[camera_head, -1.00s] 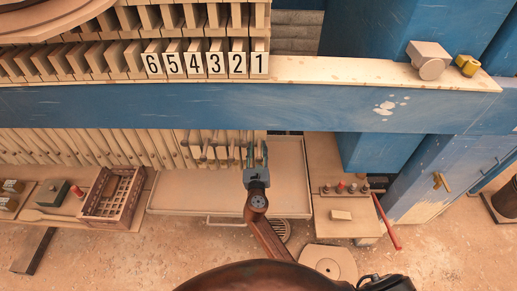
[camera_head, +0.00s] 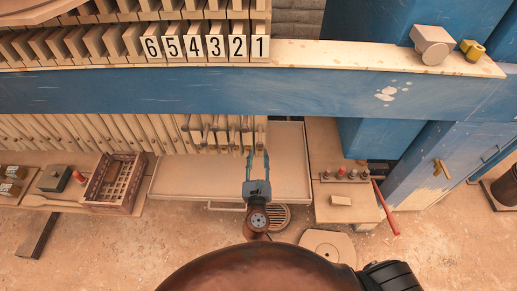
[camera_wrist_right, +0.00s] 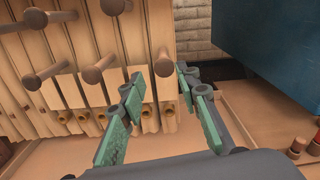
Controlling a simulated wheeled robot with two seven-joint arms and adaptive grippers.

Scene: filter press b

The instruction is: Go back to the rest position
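My right gripper (camera_head: 257,163) is in front of the filter press plates, above the beige drip tray (camera_head: 180,187). Its two fingers are apart with nothing between them, and the right wrist view also shows the open green fingers (camera_wrist_right: 157,108). The plates (camera_head: 90,130) hang in a row, with numbered tags 6 to 1 (camera_head: 205,47) above the blue beam. Several round-headed pegs (camera_wrist_right: 45,72) stick out from the plates in the right wrist view, ahead of the fingers and apart from them. My left gripper is not in view.
The blue beam (camera_head: 250,92) crosses above the gripper. To the right stand a low table (camera_head: 340,213) with a small block and red-capped parts, and a red bar (camera_head: 386,210). A brown crate (camera_head: 112,184) is at left. The floor (camera_head: 120,245) in front is mostly clear.

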